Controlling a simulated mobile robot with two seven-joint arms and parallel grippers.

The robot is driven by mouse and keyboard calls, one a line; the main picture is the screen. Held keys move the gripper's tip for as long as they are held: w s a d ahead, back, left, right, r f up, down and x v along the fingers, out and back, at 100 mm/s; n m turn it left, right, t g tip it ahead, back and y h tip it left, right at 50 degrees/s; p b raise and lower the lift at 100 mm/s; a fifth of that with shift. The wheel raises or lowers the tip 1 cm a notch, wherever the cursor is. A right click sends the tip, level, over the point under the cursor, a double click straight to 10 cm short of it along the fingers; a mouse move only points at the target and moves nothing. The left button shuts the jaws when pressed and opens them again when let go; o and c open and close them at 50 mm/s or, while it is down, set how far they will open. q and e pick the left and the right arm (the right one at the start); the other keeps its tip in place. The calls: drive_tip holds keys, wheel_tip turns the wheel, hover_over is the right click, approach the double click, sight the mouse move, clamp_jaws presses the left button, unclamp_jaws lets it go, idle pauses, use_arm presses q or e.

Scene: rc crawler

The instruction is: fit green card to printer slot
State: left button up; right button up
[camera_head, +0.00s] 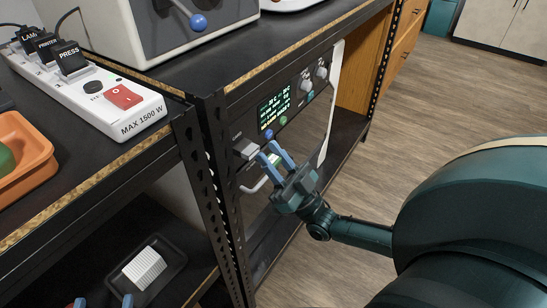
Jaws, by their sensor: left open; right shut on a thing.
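The printer (300,100) is the dark-fronted unit in the shelf, with a lit screen and knobs. A light grey block (246,149), seemingly the slot, juts from the left of its front under a small label. My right gripper (271,155) is right beside this block, its blue fingers shut on a small pale green piece, seemingly the green card (273,159). Most of the card is hidden by the fingers; I cannot tell whether it touches or enters the slot. My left gripper (104,303) shows only as open blue fingertips at the bottom edge.
A white power strip (136,116) with plugs and a red switch lies on the left bench. An orange tray (40,165) holds a green thing. A black tray (178,253) with a white ribbed block sits below. A pale handle (254,187) protrudes under the slot.

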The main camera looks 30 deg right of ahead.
use_arm(q)
drive_tip(key=shift+f+b, duration=0.5)
use_arm(e)
drive_tip(key=shift+w+a, duration=0.25)
drive_tip(key=shift+w, duration=0.4)
drive_tip(key=shift+w+a, duration=0.25)
drive_tip(key=shift+w, duration=0.4)
drive_tip(key=o, duration=1)
use_arm(q)
drive_tip(key=shift+d+r+m+t+h+b, duration=0.3)
drive_tip(key=shift+t+h+b, duration=0.1)
drive_tip(key=shift+h, duration=0.1)
use_arm(e)
drive_tip(key=v, duration=1.3)
use_arm(q)
drive_tip(key=shift+w+r, duration=0.1)
drive_tip(key=shift+r, duration=0.05)
